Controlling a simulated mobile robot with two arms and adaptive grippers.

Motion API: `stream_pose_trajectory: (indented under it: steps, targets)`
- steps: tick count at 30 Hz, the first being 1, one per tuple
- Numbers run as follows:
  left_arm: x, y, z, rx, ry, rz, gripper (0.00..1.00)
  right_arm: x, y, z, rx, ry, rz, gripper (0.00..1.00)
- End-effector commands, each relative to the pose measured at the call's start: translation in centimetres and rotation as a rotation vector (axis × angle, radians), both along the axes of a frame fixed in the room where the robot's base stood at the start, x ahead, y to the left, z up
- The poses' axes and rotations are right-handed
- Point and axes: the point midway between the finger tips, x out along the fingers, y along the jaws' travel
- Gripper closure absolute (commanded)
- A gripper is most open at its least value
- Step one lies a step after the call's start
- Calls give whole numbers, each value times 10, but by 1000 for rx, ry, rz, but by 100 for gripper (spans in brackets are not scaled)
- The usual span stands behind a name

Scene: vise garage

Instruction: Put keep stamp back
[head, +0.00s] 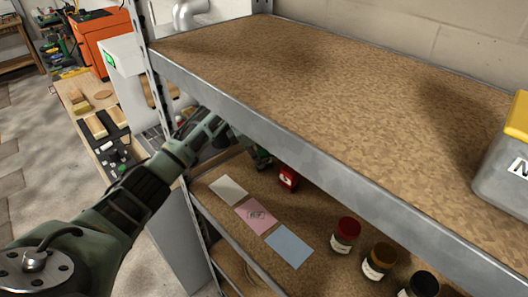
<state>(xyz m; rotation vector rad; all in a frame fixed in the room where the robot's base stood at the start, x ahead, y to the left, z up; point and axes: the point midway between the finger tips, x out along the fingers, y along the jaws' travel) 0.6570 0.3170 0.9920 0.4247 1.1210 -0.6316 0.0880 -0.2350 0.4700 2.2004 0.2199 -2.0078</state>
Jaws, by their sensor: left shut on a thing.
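My left gripper (218,130) reaches in under the front edge of the upper shelf, above the left end of the lower shelf. Its fingertips are largely hidden by the shelf edge. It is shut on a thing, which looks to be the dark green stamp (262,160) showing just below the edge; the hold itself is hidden. A red stamp-like block (288,178) with a pale mark stands just right of it on the lower shelf. I cannot read which one is the keep stamp. My right gripper is out of view.
On the lower shelf (325,210) lie a white card (228,189), a pink card (256,215) with a printed mark and a blue card (289,248). Jars with red (348,227), brown (382,254) and black (424,284) lids stand right. The upper shelf (300,75) overhangs closely.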

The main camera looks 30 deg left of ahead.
Motion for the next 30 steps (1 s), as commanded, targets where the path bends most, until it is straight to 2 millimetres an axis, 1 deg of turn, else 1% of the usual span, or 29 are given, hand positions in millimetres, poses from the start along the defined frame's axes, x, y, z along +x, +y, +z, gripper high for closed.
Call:
stream_pose_trajectory:
  steps: [4, 5, 11, 19, 22, 23, 26, 30]
  targets:
    - [0, 0, -5, 2, 0, -1, 94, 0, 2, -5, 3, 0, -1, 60]
    - [0, 0, -3, 1, 1, -1, 75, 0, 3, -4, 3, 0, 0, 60]
    - [0, 0, -3, 1, 1, 0, 58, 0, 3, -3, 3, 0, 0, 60]
    - [0, 0, -2, 0, 0, 0, 58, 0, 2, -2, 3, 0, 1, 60]
    - [0, 0, 3, -1, -1, 0, 58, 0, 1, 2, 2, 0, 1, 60]
    - [0, 2, 4, 0, -3, 1, 58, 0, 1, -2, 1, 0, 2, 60]
    - [-4, 6, 16, 3, -5, 0, 58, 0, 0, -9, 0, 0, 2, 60]
    - [-12, 13, 39, 2, -5, 1, 58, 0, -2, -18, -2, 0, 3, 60]
